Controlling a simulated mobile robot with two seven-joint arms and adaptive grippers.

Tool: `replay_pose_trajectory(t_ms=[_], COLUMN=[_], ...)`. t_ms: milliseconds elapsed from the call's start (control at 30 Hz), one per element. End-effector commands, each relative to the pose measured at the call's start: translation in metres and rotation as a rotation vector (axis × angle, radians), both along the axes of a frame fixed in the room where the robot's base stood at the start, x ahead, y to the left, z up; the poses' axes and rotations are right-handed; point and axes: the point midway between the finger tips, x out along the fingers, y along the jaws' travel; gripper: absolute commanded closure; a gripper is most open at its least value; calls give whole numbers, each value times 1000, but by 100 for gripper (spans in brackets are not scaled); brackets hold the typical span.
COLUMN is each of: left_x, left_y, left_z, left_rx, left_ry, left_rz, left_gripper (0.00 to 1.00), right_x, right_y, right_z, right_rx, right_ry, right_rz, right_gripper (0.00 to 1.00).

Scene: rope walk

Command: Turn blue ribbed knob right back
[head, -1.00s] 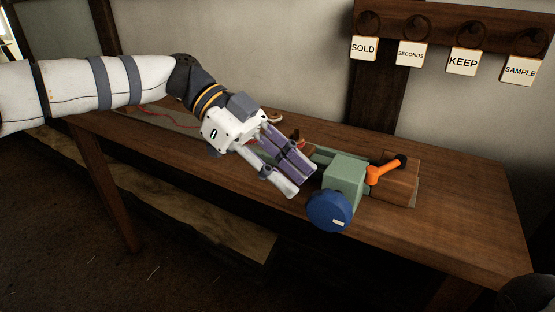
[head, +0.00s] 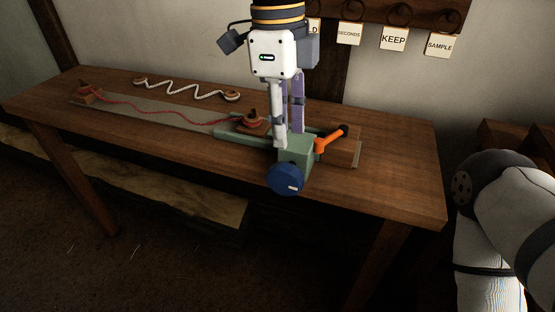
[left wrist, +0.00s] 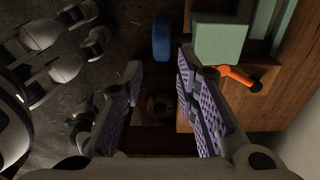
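The blue ribbed knob (head: 284,180) sits on the front face of a green block (head: 297,150) at the table's front edge. A small pale mark shows low on the right of its face. In the left wrist view the knob (left wrist: 161,38) appears edge-on, beyond the fingers. My left gripper (head: 287,138) points down above and behind the knob, close to the green block. In the left wrist view its purple-padded fingers stand apart with nothing held between them. Whether a finger touches the block, I cannot tell.
An orange-handled crank (head: 330,140) projects beside the green block, near a wooden block (head: 346,152). A red cord (head: 165,114) runs along the bed to the left. A white zigzag rope (head: 185,90) lies behind. Labelled tags such as KEEP (head: 393,39) hang on the wall rack.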

Motion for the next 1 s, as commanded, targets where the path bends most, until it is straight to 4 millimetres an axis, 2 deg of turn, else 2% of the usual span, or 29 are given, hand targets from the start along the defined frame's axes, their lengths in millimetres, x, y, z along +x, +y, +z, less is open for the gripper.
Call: replay_pose_trajectory(t_ms=[33, 133, 400, 600, 733, 967, 1000], left_x=[-1, 0, -1, 0, 0, 0, 0], left_y=[-1, -1, -1, -1, -1, -1, -1], left_z=[11, -2, -73, -109, -118, -119, -119], left_rx=[48, 78, 72, 71, 70, 70, 70], left_ry=[-43, -52, -40, -42, -44, -45, -45], left_rz=[4, 10, 8, 8, 8, 8, 8], left_gripper=[72, 72, 72, 72, 72, 72, 78], right_x=[6, 5, 4, 4, 4, 4, 4], right_y=[0, 0, 0, 0, 0, 0, 0], right_z=[6, 5, 4, 4, 4, 5, 5], right_rx=[0, 0, 0, 0, 0, 0, 0], right_ry=[-21, -18, -13, -14, -14, -14, -14], right_rz=[0, 0, 0, -1, -1, -1, -1], right_gripper=[100, 100, 100, 100, 100, 100, 100])
